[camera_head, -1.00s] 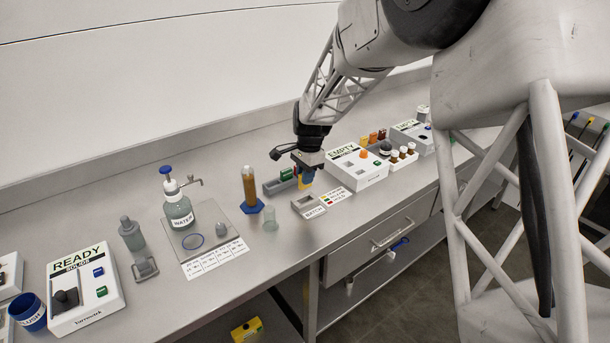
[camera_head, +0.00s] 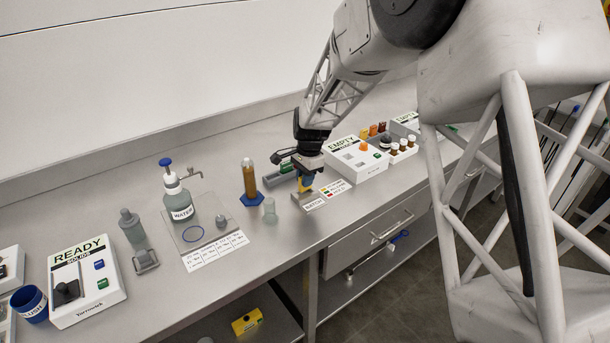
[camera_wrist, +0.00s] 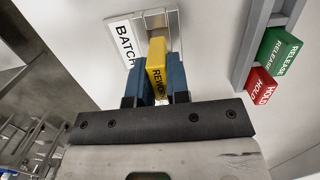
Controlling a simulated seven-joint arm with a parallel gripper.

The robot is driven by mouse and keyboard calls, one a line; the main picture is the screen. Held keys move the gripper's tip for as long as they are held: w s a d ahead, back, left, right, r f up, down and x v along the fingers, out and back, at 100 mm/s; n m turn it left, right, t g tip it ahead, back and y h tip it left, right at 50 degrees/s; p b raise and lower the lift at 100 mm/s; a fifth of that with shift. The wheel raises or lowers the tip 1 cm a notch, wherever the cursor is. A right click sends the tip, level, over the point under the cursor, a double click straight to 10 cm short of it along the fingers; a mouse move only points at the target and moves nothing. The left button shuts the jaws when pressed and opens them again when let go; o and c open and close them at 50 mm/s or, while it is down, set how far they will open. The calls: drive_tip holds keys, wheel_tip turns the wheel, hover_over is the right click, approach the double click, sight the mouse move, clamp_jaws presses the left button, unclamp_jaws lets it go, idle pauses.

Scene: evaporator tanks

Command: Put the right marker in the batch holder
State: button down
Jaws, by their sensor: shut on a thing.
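My gripper (camera_wrist: 157,85), with blue fingers, is shut on a yellow marker (camera_wrist: 156,62) whose partly hidden lettering starts "REWO". The grey batch holder (camera_wrist: 172,22), beside a white BATCH label (camera_wrist: 125,42), lies straight beyond the marker's far end in the wrist view. The marker overlaps the holder's opening; I cannot tell how deep it sits. In the head view my gripper (camera_head: 305,184) is right down at the holder, mostly covering it behind the BATCH label (camera_head: 314,204). A green RELEASE marker (camera_wrist: 279,50) and a red HOLD marker (camera_wrist: 262,86) stand in a grey rack (camera_wrist: 250,42).
A clear small beaker (camera_head: 269,211) and an amber cylinder on a blue base (camera_head: 249,180) stand left of my gripper. The white EMPTY box (camera_head: 356,157) is close on the right. The bench's front edge is near the holder.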

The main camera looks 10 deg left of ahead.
drive_tip(key=shift+f, duration=1.15)
drive_tip(key=shift+f, duration=0.1)
drive_tip(key=c, duration=1)
unclamp_jaws()
drive_tip(key=shift+w+d+r, duration=0.1)
drive_tip(key=shift+r, duration=1.2)
drive_tip(key=shift+w+d+r, duration=0.1)
drive_tip(key=shift+d+r, duration=0.05)
drive_tip(key=shift+r, duration=1.1)
drive_tip(key=shift+w+d+r, duration=0.1)
drive_tip(key=shift+r, duration=1.2)
